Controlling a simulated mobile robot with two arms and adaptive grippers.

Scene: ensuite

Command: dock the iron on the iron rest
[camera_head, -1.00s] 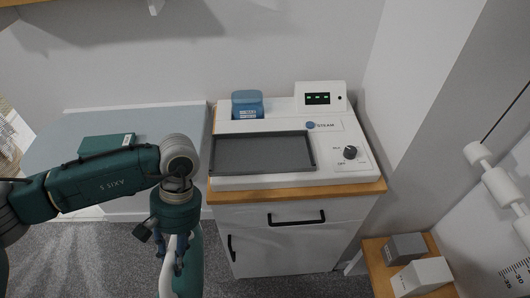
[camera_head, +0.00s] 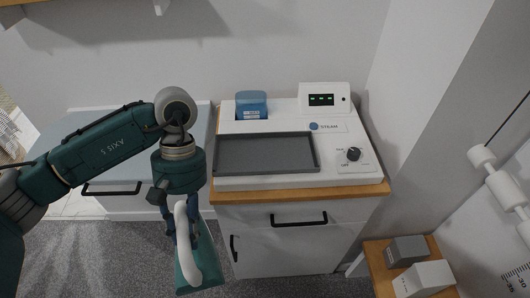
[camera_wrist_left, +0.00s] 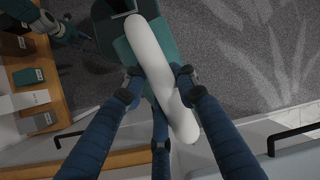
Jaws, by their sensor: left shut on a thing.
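The iron (camera_head: 211,262) has a teal body and a white handle. It hangs in front of the cabinet's left edge, below the worktop. My left gripper (camera_head: 183,222) is shut on the white handle; the left wrist view shows its blue fingers (camera_wrist_left: 157,87) on both sides of the handle (camera_wrist_left: 148,48). The iron rest appears to be the grey recessed tray (camera_head: 265,170) on the white steam station, to the right of and above the iron; it is empty. A teal and dark arm end, probably my right gripper (camera_wrist_left: 72,38), shows small at the left wrist view's upper left.
The white station (camera_head: 255,183) stands on a wood-topped cabinet (camera_head: 300,197) with black handles. A blue container (camera_head: 251,105) and a dial (camera_head: 353,154) sit on it. A low wooden shelf (camera_head: 410,285) with boxes stands at right. A pale blue-grey surface lies left, partly behind my arm.

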